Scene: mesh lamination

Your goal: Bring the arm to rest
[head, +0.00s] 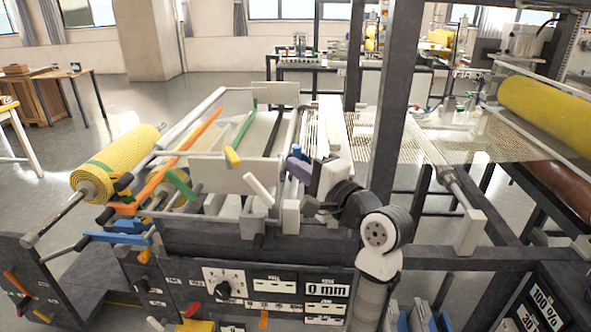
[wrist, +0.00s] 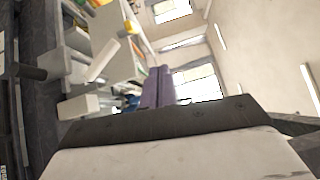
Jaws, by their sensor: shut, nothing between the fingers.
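My gripper (head: 298,167) shows purple fingers in the head view, in front of the laminating machine's middle section. Its fingers are together and empty. The arm runs up from the lower right and bends left above the machine's front panel. In the wrist view the purple fingers (wrist: 158,88) stand side by side, pressed together, beyond the dark and white wrist housing. No object is between them. The gripper is above the machine's front edge; whether it touches anything is hidden.
A yellow mesh roll (head: 118,162) sits at the machine's left, with an orange bar (head: 178,160) and a green bar (head: 243,128) beside it. A dark upright post (head: 392,100) stands just behind my arm. White mesh (head: 450,135) stretches right towards another yellow roll (head: 545,112).

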